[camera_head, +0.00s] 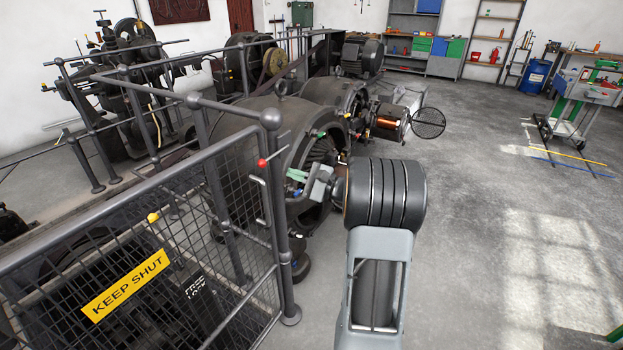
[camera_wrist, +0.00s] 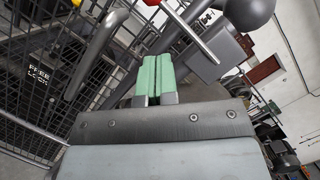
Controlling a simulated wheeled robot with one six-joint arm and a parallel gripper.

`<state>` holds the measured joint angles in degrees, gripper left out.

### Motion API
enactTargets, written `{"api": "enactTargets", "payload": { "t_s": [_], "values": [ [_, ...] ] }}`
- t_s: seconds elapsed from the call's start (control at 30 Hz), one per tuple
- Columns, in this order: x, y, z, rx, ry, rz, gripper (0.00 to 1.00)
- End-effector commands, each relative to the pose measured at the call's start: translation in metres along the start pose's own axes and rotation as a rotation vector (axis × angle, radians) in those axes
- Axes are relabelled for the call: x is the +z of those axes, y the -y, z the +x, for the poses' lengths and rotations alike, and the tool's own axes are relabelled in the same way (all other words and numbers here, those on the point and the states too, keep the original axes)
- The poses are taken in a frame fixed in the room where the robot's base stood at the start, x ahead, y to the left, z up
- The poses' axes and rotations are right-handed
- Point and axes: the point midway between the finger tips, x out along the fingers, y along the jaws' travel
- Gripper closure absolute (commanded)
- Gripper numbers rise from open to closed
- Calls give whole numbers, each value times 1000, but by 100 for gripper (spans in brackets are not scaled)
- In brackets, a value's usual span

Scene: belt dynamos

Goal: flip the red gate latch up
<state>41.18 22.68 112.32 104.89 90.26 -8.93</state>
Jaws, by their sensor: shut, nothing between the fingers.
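The red gate latch (camera_head: 262,163) shows as a red ball on a thin arm at the top of the mesh gate, beside the gate post. The arm slopes slightly, with the ball at its lower left end. In the wrist view the red latch (camera_wrist: 152,2) is at the top edge, partly cut off, its thin arm running down to the right. My gripper (camera_head: 297,176) is just right of the post, a little below the latch. In the wrist view my gripper (camera_wrist: 151,78) has its green fingers together, empty, apart from the latch in the picture.
The mesh gate (camera_head: 238,180) carries a grey pull handle (camera_head: 260,200) and a yellow "KEEP SHUT" sign (camera_head: 125,285). A thick post (camera_head: 280,220) with a round cap stands close to my gripper. Dark dynamos (camera_head: 335,95) stand behind; open floor lies right.

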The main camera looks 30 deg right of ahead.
Motion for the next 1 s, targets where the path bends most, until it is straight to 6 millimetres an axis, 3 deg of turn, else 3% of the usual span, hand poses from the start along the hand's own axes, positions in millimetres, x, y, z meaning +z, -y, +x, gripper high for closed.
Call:
{"api": "enactTargets", "payload": {
  "t_s": [0.1, 0.4, 1.0],
  "values": [
    [1, 0, 22, 2, 3, 1, 100],
    [24, 0, 43, 0, 0, -1, 100],
    [28, 2, 46, -3, -3, 3, 100]
  ]
}}
